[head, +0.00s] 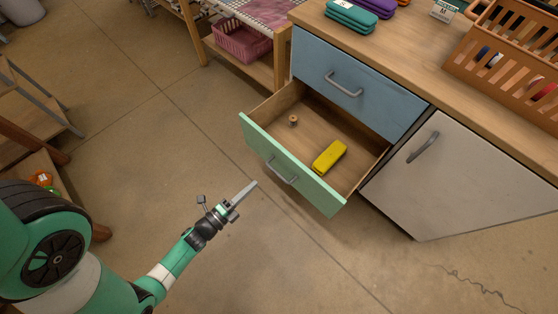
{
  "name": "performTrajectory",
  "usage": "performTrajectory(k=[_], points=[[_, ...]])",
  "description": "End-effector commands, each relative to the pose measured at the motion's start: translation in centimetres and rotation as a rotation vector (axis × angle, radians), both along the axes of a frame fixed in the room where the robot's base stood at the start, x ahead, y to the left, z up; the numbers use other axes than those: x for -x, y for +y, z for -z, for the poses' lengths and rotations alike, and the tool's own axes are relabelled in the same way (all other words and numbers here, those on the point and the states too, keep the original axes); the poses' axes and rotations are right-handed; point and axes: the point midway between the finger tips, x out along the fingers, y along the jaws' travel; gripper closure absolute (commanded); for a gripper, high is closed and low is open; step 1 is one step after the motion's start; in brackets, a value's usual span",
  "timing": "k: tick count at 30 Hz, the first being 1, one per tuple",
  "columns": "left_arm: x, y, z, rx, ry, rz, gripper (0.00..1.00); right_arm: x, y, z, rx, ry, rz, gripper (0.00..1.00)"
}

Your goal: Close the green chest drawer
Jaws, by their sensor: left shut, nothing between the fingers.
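The green chest drawer (312,184) is pulled out below a closed blue drawer (350,84). Its green front has a grey bar handle (280,172). Inside it lie a yellow block (329,157) and a small brown spool-like item (293,120). My left gripper (250,188) is shut and empty, in front of the drawer and a little left of the handle in the picture, apart from the front panel. My right gripper is not in view.
A white cabinet door (460,175) is closed at the right. The wooden countertop (395,52) holds an orange basket (500,50) and folded cloth-like items. A wooden rack with a pink basket (241,40) stands left of the chest. The floor before the drawer is clear.

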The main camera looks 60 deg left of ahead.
Motion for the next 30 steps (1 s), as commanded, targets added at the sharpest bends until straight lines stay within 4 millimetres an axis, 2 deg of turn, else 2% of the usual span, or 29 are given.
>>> performTrajectory(k=[3, 12, 18, 23, 30], points=[[-1.7, 0.2, 0.2, 0.002, -0.003, 0.012, 1.0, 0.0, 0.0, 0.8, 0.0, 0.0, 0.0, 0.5], [-8.1, 2.4, 0.2, 0.0, -0.005, 0.006, 1.0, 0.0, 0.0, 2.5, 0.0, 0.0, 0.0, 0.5], [-11.2, 3.5, 0.1, 0.002, -0.003, 0.004, 1.0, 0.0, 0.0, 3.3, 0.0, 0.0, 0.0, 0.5], [-12.3, 3.8, 0.0, 0.003, -0.001, 0.004, 1.0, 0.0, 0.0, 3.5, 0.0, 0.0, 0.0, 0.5], [-12.5, 3.8, 0.0, 0.003, 0.0, 0.004, 1.0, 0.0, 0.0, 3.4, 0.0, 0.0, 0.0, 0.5]])
